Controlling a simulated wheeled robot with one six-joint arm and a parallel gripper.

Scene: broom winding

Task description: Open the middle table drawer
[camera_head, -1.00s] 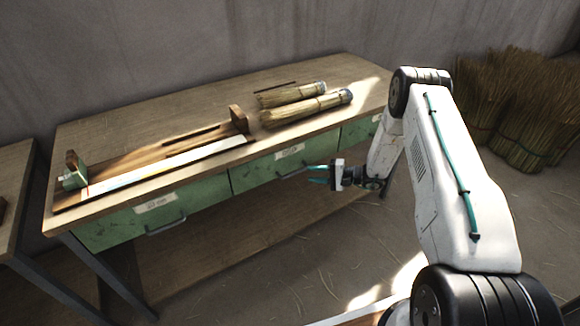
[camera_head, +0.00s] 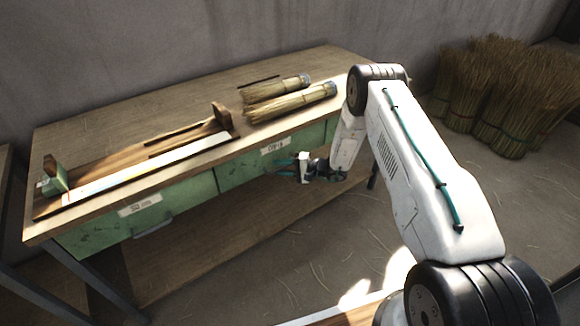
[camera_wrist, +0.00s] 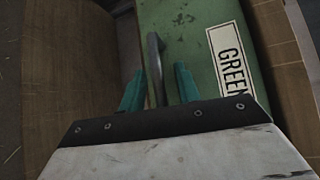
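The table (camera_head: 130,110) has green drawers along its front edge. The middle drawer (camera_head: 232,173) looks shut and carries a white label. In the wrist view this drawer (camera_wrist: 205,65) fills the right half, with a label reading "GREEN". Its dark bar handle (camera_wrist: 154,60) runs lengthwise between my two teal fingers. My gripper (camera_wrist: 159,85) is open, with one finger on each side of the handle and a gap visible. In the head view my gripper (camera_head: 285,167) is at the drawer front and hides part of the handle.
The left drawer (camera_head: 95,232) has its own handle and looks shut. A wooden jig (camera_head: 130,173) and two straw bundles (camera_head: 290,102) lie on the tabletop. Straw sheaves (camera_head: 500,95) stand at the far right. A lower shelf (camera_head: 200,245) runs under the drawers.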

